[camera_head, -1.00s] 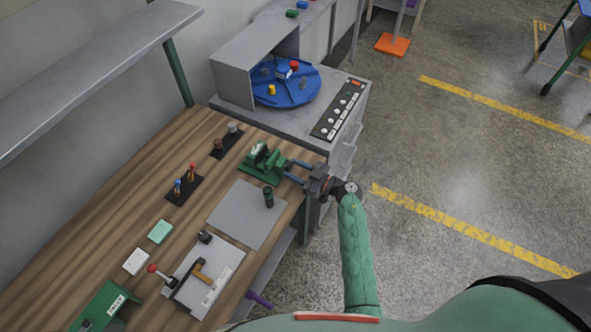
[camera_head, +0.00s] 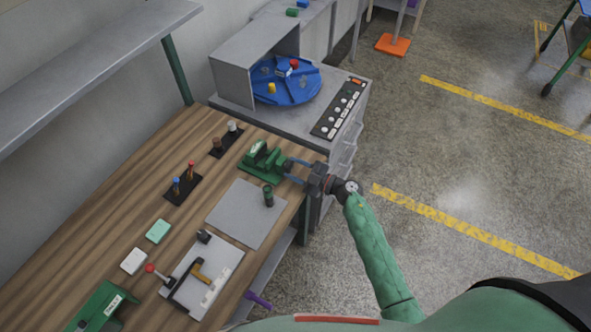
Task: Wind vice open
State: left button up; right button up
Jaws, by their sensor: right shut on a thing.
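The green vice (camera_head: 262,163) stands on the wooden workbench near its right edge, beside the grey cabinet. My right gripper (camera_head: 293,171) reaches in from the right at the vice's front end. Its blue-grey fingers are shut on the vice's handle, which is mostly hidden between them. The gap between the vice jaws is too small to judge. My left gripper is not in view.
A grey mat (camera_head: 245,214) with a dark green cylinder (camera_head: 268,196) lies in front of the vice. A blue turntable (camera_head: 287,82) sits on the cabinet behind. Black holders with small parts (camera_head: 183,188) stand left.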

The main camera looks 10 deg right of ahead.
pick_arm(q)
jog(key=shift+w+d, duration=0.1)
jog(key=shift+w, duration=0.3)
pick_arm(e)
jog(key=shift+n, duration=0.3)
jog(key=shift+f, duration=0.1)
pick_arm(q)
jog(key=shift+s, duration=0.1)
pick_arm(e)
jog(key=o, duration=1)
jog(key=shift+s+d+f+b, duration=0.1)
jog(key=shift+s+d+b, duration=0.25)
jog(key=shift+d+b, duration=0.1)
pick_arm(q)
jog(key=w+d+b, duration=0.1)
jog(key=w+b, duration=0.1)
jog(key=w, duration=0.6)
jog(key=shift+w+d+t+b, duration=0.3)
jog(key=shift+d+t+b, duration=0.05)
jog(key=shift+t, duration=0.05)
pick_arm(e)
jog(key=shift+v, duration=3.4)
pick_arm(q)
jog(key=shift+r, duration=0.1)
